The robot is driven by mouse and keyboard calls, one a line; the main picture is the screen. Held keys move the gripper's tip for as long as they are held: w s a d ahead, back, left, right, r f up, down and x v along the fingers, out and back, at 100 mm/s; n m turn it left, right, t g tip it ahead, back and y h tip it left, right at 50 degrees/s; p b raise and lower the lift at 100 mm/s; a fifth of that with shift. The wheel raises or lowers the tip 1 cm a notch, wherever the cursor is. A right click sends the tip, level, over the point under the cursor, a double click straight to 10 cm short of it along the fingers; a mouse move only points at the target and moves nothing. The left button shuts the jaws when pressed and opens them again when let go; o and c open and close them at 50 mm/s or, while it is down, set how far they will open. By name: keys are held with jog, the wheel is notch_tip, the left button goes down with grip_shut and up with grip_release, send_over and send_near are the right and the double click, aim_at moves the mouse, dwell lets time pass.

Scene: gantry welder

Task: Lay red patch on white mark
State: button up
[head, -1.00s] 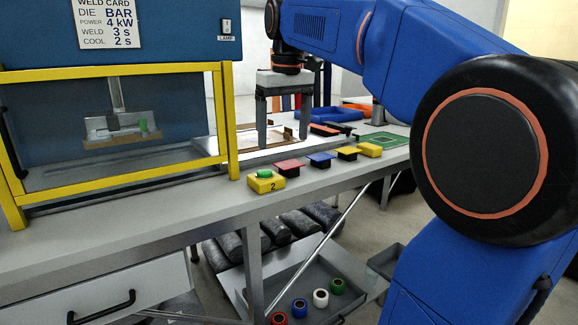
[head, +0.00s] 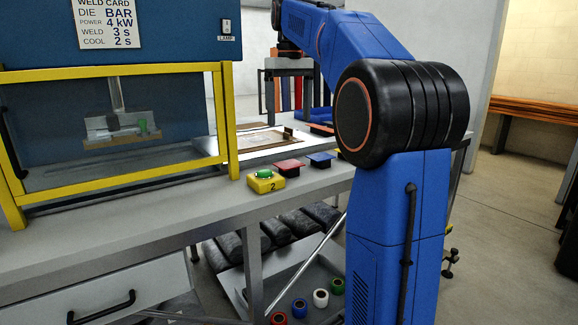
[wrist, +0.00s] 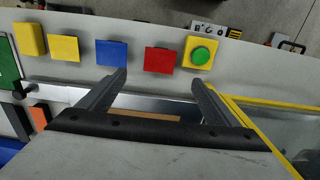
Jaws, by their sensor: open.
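A red square-topped piece (head: 290,164) on a dark base stands on the bench, between the yellow block with the green button (head: 265,181) and a blue piece (head: 320,159). The red piece also shows in the wrist view (wrist: 163,60). I cannot tell for sure that it is the red patch. A white mark cannot be made out for certain; a bright pale area (head: 258,139) lies behind the row. My gripper (head: 288,105) is open and empty, above the bench behind the row. In the wrist view its fingers (wrist: 160,80) are apart, with nothing between them.
A yellow-framed welding enclosure (head: 231,120) stands to the left. Two yellow pieces (wrist: 64,48) (wrist: 30,39) continue the row in the wrist view. A green panel (wrist: 8,72) lies at that view's left edge. Coloured rolls (head: 320,298) sit on a lower shelf.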

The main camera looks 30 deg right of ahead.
aim_at(289, 164)
jog(key=f, duration=1.2)
jog(key=shift+w+f, duration=0.2)
jog(key=shift+f, duration=0.2)
jog(key=c, duration=1.2)
